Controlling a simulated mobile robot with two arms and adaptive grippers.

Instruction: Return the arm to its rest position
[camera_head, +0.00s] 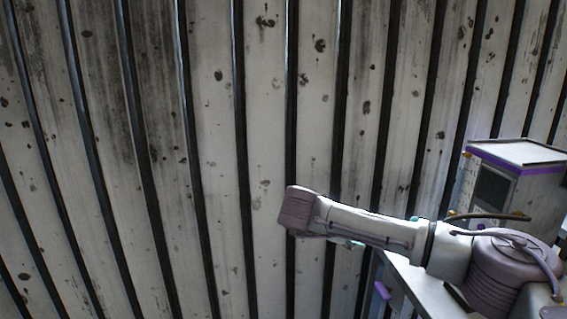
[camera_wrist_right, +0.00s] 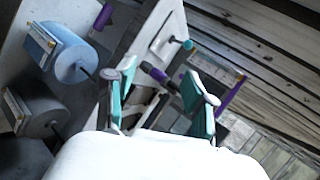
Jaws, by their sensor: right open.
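My right gripper (camera_wrist_right: 159,75) shows in the right wrist view, its two teal-padded fingers spread apart. Nothing is clearly held between them. The right gripper itself cannot be made out there. My left arm and gripper are in neither view.
A white box with purple trim (camera_head: 525,155) stands at the right behind my arm. In the wrist view, a blue cylinder (camera_wrist_right: 72,62) and a grey cylinder (camera_wrist_right: 42,108) are at the left. The slatted, stained planks (camera_head: 215,110) are clear at the left.

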